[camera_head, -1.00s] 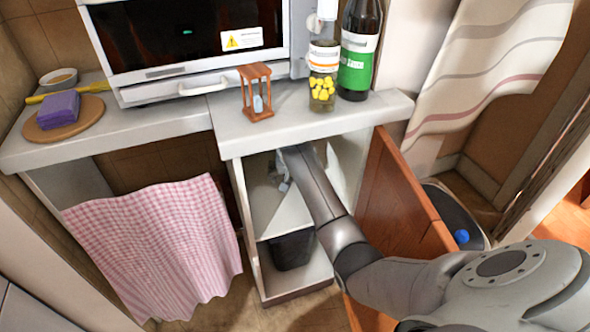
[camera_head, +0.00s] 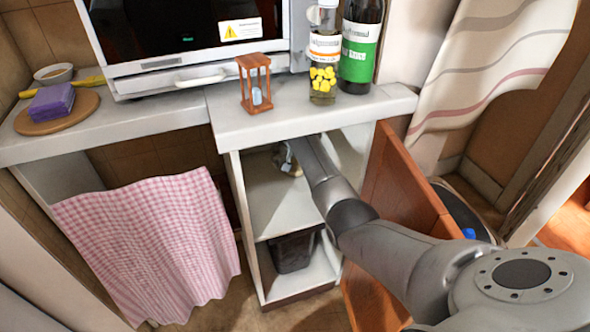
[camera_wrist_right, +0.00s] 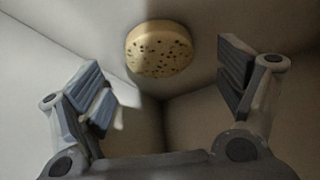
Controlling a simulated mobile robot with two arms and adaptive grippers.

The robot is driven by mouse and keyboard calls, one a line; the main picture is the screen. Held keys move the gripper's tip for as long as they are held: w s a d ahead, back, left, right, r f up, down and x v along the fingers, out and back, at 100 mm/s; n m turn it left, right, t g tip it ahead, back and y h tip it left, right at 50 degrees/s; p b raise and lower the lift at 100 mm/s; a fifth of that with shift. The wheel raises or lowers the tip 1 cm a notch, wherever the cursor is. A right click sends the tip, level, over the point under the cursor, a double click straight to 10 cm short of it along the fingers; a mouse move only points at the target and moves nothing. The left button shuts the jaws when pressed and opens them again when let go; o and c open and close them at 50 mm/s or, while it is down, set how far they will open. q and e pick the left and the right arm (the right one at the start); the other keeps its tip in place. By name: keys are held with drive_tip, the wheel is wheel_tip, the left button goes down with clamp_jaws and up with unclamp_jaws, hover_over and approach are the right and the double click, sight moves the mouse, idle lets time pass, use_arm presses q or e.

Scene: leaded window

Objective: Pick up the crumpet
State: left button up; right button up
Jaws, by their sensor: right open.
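The crumpet (camera_wrist_right: 160,50) is a round, pale yellow disc with dark holes. In the right wrist view it sits at the upper middle, on the pale inner surface of the cupboard, beyond the fingertips and between their lines. My right gripper (camera_wrist_right: 168,90) is open, with one finger on each side and nothing between them. In the head view my right gripper (camera_head: 288,160) is inside the open cupboard (camera_head: 275,205), under the counter top and partly hidden. I cannot make out the crumpet clearly in the head view. My left gripper is not in view.
The cupboard's wooden door (camera_head: 400,205) stands open to the right of my arm. A dark bin (camera_head: 292,252) is on the lower shelf. On the counter above stand an hourglass (camera_head: 255,85), a jar of yellow pieces (camera_head: 323,60) and a green-labelled bottle (camera_head: 358,50).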

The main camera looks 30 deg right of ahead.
sight(295, 165)
drive_tip(key=shift+b+x, duration=0.6)
drive_tip(key=shift+x, duration=1)
drive_tip(key=c, duration=1.1)
drive_tip(key=shift+r, duration=0.1)
drive_tip(key=shift+r, duration=0.1)
